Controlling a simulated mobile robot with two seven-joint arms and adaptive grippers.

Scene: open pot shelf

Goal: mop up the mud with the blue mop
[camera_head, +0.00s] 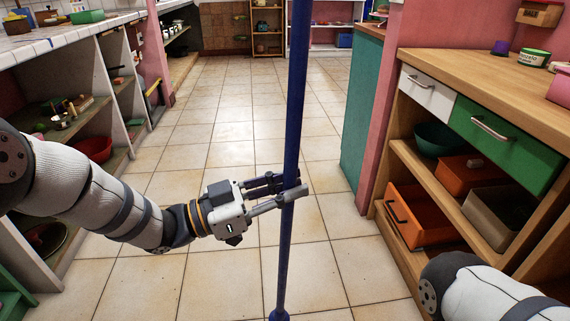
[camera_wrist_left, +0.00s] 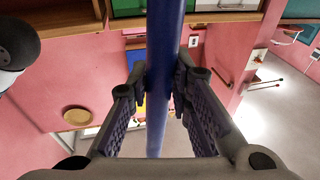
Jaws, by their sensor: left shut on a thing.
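The blue mop's long handle (camera_head: 293,120) stands nearly upright in the middle of the head view, running from the top edge to the bottom edge. My left gripper (camera_head: 284,192) is shut on the handle, with its fingers around the shaft. In the left wrist view the blue handle (camera_wrist_left: 163,80) passes between the two fingers of the left gripper (camera_wrist_left: 165,92). The mop's head is cut off below the frame; only a blue piece (camera_head: 279,315) shows at the bottom edge. No mud shows on the visible floor. My right gripper is out of view; only part of that arm shows.
Tiled floor (camera_head: 205,130) runs clear down the aisle to a wooden rack (camera_head: 267,28) at the back. A wooden shelf unit (camera_head: 470,65) with drawers and bowls stands on the right, beside a teal panel (camera_head: 358,105). A tiled counter (camera_head: 62,40) with open shelves stands on the left.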

